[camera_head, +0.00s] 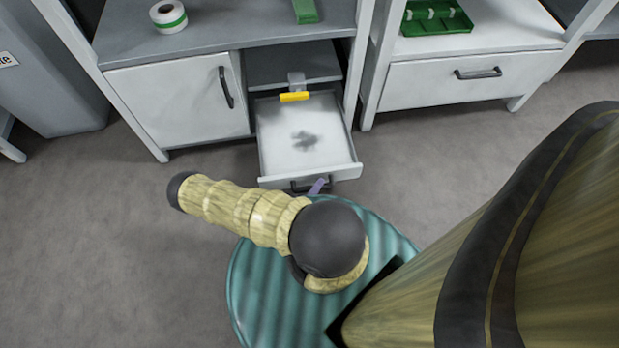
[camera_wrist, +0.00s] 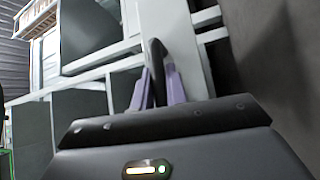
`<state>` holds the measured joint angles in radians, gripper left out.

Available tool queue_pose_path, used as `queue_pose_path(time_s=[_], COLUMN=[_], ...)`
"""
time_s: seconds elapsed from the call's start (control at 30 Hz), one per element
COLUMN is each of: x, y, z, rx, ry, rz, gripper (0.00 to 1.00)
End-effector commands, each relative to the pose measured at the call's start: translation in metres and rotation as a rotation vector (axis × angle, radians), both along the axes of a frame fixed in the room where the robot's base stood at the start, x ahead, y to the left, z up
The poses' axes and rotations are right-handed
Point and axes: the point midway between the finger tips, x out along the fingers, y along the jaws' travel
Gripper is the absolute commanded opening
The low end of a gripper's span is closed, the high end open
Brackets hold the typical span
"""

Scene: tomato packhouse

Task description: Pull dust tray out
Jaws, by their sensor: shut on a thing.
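The dust tray (camera_head: 280,165) is a pale, shallow drawer with a dark smudge of dust on its floor. It stands well out of the cabinet in the head view. Its dark bar handle (camera_head: 297,187) is on the front face and also shows in the wrist view (camera_wrist: 155,60). My gripper has purple fingers; one finger (camera_head: 318,186) shows at the handle in the head view. In the wrist view my gripper (camera_wrist: 157,85) is shut on the handle, a finger on each side. My arm hides part of the area below the tray front.
A yellow-handled item (camera_head: 294,97) is at the tray's back, under the cabinet opening. A closed cabinet door (camera_head: 180,100) is to the left and a closed drawer (camera_head: 450,82) to the right. A tape roll (camera_head: 168,16) and a green tray (camera_head: 436,18) sit above. The floor left is clear.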

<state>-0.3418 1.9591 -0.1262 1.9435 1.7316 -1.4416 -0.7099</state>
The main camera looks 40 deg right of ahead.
Motion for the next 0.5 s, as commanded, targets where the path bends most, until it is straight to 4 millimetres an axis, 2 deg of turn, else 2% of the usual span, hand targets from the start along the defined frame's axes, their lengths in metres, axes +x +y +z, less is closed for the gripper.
queue_pose_path(time_s=[0.4, 0.43, 0.47, 0.5], x=[-0.0041, -0.0041, -0.0040, -0.0040], y=[0.0007, 0.0007, 0.0008, 0.0007], z=[-0.0009, -0.0009, -0.0009, -0.0008], rx=[0.003, 0.003, 0.003, 0.003], ry=[-0.002, -0.002, -0.002, -0.002], rz=[-0.009, -0.009, -0.009, -0.009], gripper=[0.00, 0.16, 0.22, 0.23])
